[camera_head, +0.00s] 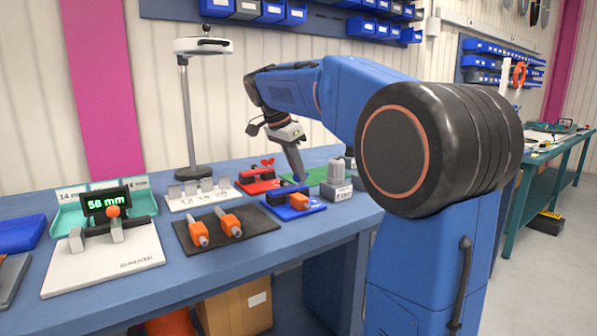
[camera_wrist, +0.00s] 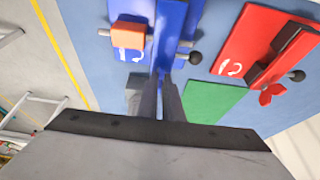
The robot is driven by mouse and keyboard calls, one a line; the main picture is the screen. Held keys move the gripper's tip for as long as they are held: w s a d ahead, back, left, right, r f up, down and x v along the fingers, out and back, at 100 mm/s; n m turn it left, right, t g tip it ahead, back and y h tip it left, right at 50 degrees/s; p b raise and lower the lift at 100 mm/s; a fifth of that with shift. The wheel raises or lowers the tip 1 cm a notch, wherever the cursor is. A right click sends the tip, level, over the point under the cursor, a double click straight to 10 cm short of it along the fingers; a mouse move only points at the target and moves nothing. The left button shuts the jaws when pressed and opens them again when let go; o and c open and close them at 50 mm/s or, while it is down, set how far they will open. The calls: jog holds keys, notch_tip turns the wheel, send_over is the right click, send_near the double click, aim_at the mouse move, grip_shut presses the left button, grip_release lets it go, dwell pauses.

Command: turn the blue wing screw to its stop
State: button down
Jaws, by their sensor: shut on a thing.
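My gripper (camera_head: 300,178) reaches down over the blue fixture (camera_head: 292,213) on the bench. In the wrist view its two fingers (camera_wrist: 165,85) are close together at the near end of the blue fixture (camera_wrist: 178,15). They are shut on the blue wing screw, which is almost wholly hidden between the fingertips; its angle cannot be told. An orange block (camera_wrist: 127,38) sits on the blue fixture, beside the fingers; it also shows in the head view (camera_head: 299,202).
A red fixture (camera_wrist: 245,38) with a red wing screw (camera_wrist: 270,93) stands close to the right in the wrist view. A green plate (camera_wrist: 212,102) lies near the fingers. A dark mat (camera_head: 262,221) with orange-handled tools and a gauge (camera_head: 110,262) reading 56 or 5.6 mm are left.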

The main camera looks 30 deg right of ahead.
dwell(0.4)
jog(key=c, duration=1.9)
grip_release()
jog(key=v, duration=1.7)
jog(key=shift+w+a+r, duration=0.1)
jog(key=shift+a+r, duration=0.05)
